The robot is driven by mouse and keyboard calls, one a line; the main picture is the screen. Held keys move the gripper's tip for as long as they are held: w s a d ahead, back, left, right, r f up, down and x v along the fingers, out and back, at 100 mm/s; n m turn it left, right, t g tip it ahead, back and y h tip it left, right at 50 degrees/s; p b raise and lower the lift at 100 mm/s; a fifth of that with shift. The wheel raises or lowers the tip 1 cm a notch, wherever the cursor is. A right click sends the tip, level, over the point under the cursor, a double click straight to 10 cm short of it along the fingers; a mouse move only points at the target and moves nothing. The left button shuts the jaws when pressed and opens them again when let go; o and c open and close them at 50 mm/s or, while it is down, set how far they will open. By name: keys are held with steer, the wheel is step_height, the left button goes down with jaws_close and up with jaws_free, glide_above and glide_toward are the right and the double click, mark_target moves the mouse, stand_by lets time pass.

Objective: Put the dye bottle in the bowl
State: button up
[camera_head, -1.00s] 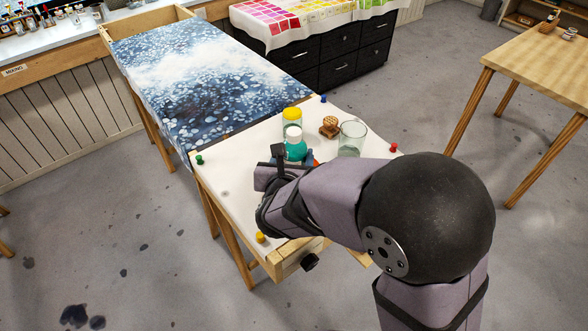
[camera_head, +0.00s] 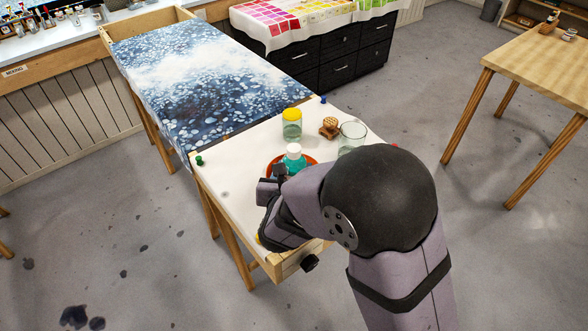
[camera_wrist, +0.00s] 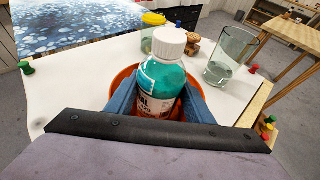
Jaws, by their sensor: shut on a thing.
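The dye bottle (camera_head: 293,160) is teal with a white cap and stands upright. In the wrist view the dye bottle (camera_wrist: 161,79) is between the two blue fingers of my gripper (camera_wrist: 158,100), which are shut on it. The orange-red bowl (camera_head: 312,158) shows around the bottle in the head view, and its rim (camera_wrist: 124,78) shows behind the bottle and fingers in the wrist view. The bottle is over or inside the bowl; its base is hidden, so I cannot tell whether it touches the bowl's floor. My gripper (camera_head: 284,172) is partly hidden by my arm in the head view.
A yellow-lidded jar (camera_head: 292,126), a wooden block-like item (camera_head: 329,127) and a clear glass (camera_head: 352,135) stand behind the bowl. Coloured pins, such as a green one (camera_head: 199,160), mark the white surface's edges. The left of the white surface (camera_head: 225,165) is clear.

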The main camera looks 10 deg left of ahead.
steer(key=shift+f, duration=0.15)
steer(key=o, duration=1)
steer(key=shift+c, duration=0.2)
steer(key=shift+r, duration=0.2)
steer(key=v, duration=1.2)
